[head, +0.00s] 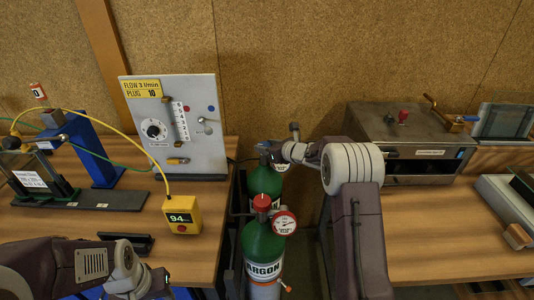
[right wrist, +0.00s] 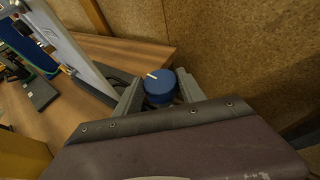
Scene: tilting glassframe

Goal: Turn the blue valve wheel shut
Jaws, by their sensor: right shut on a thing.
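The blue valve wheel (right wrist: 159,87) has a pale mark on its top and sits between the two fingers of my right gripper (right wrist: 158,95) in the right wrist view. The fingers are shut on its sides. In the head view my right gripper (head: 272,150) is at the top of the rear green cylinder (head: 264,182), where the hand mostly hides the wheel. My left wrist is at the lower left of the head view. Its gripper (head: 155,287) is partly cut off by the bottom edge, and its fingers are not clear.
A front green argon cylinder (head: 262,248) with a red cap (head: 262,202) and a round gauge (head: 284,222) stands close by. A flow panel (head: 195,110) stands on the left table. A yellow meter (head: 182,215) reads 94. A metal box (head: 410,130) stands on the right table.

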